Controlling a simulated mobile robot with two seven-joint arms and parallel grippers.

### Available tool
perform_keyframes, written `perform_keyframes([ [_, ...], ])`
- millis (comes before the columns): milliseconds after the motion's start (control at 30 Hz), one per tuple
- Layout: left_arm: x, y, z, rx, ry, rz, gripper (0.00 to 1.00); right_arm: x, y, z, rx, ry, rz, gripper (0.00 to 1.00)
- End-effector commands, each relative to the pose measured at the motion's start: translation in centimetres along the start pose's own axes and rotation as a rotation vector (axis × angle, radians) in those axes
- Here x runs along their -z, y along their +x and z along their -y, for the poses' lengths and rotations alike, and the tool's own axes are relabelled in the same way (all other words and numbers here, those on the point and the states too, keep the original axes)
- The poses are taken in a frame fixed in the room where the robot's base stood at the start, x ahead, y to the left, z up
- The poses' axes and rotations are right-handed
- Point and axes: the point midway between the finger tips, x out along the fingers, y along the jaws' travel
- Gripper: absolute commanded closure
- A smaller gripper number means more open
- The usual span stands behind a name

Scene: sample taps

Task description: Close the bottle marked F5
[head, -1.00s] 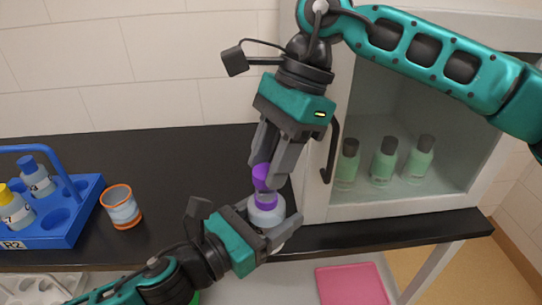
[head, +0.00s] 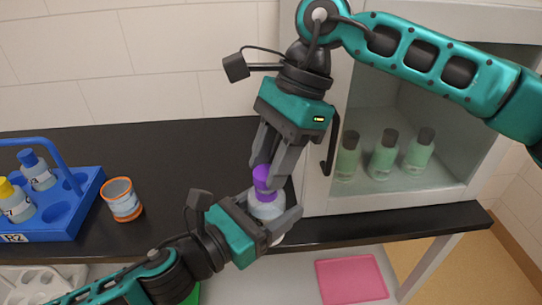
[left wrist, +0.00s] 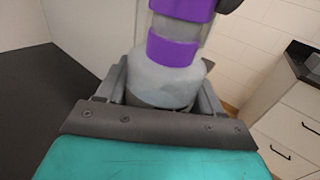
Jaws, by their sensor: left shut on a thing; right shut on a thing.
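A pale bottle (head: 267,208) with a purple neck ring stands roughly upright in my left gripper (head: 268,214), shut around its body. The bottle and ring also show in the left wrist view (left wrist: 165,82). My right gripper (head: 268,165) is above it, pointing down, shut on a purple cap (head: 263,178). In the left wrist view the cap (left wrist: 183,9) is directly over the bottle's neck, with a pale stretch of neck between cap and ring. Whether the cap touches the thread I cannot tell. No F5 mark is readable on the bottle.
A blue rack (head: 62,222) marked R2, holding bottles with blue and yellow caps, stands at left. An orange-rimmed cup (head: 121,199) is beside it. An open cabinet (head: 315,170) at right holds green bottles (head: 383,155). A pink tray (head: 350,280) lies lower down. The dark counter's middle is clear.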

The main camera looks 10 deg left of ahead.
Motion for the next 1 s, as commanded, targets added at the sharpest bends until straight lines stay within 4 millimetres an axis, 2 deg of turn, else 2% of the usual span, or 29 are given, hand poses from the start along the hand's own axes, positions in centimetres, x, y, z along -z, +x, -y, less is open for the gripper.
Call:
perform_keyframes([
  [333,-0.06,0.01,0.00,0.000,0.000,0.001,0.88,0.31,0.69,-0.02,-0.001,0.000,0.000,0.89],
  [367,-0.06,0.01,0.00,0.000,0.000,0.001,1.00,0.31,0.71,-0.02,-0.001,0.000,0.000,0.89],
  [533,-0.06,0.01,0.00,0.000,0.000,0.001,1.00,0.30,0.69,-0.11,0.025,0.059,-0.003,0.89],
  [1000,-0.01,0.00,0.00,0.000,0.001,0.000,1.00,0.08,0.80,-0.66,0.299,0.699,-0.008,0.89],
])
